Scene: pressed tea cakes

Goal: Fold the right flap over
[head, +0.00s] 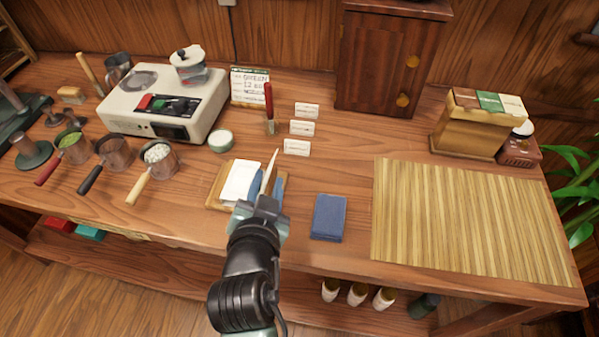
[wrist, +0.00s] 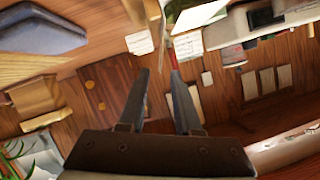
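A white sheet (head: 241,180) lies on a small wooden board (head: 213,196) near the front of the table in the head view. A thin, pointed white flap (head: 271,165) stands up at its right side, seen nearly edge-on. My gripper (head: 266,184) is over the right part of the board, its two blue-grey fingers apart with the flap showing between or just beyond them. In the wrist view my gripper (wrist: 162,72) shows a clear gap between the fingertips. A thin pale strip (wrist: 162,28) shows just past the tips; I cannot tell if either finger touches it. My gripper hides the board's lower right part.
A folded blue cloth (head: 328,217) lies right of the board, and a slatted mat (head: 470,215) farther right. Handled pots (head: 158,160) stand left. Bare table lies between cards and mat.

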